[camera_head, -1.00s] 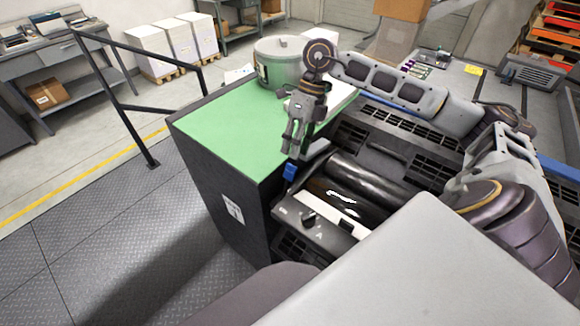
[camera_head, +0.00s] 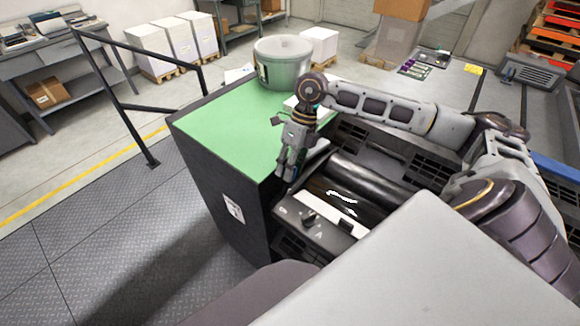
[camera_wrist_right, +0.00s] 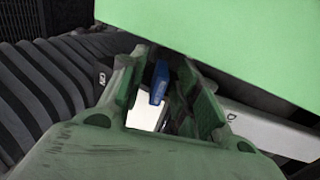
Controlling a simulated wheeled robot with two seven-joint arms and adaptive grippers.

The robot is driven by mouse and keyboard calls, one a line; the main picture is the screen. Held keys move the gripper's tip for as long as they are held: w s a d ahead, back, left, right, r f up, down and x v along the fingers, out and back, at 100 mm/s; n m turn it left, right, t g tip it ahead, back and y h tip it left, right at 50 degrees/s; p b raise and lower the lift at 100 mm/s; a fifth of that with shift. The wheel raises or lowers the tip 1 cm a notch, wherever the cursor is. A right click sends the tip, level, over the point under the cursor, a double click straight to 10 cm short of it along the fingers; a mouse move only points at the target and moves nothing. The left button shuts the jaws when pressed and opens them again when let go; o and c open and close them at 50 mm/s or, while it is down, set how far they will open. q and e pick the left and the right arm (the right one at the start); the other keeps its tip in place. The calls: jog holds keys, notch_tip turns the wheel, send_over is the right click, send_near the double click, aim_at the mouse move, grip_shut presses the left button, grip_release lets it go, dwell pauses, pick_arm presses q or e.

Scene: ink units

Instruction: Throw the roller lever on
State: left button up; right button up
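The roller lever shows in the right wrist view as a blue handle (camera_wrist_right: 159,82) between my right gripper's fingers. A gap shows on each side of it, so the fingers do not look closed on it. In the head view my right gripper (camera_head: 285,172) points down beside the front corner of the green-topped cabinet and hides the lever. The gripper is open. The dark shiny roller (camera_head: 345,188) lies just to the right of it. My left gripper is not in view.
A control panel with a black knob (camera_head: 308,217) lies just below the gripper. A black handrail (camera_head: 120,105) stands at the left.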

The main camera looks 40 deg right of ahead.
grip_shut()
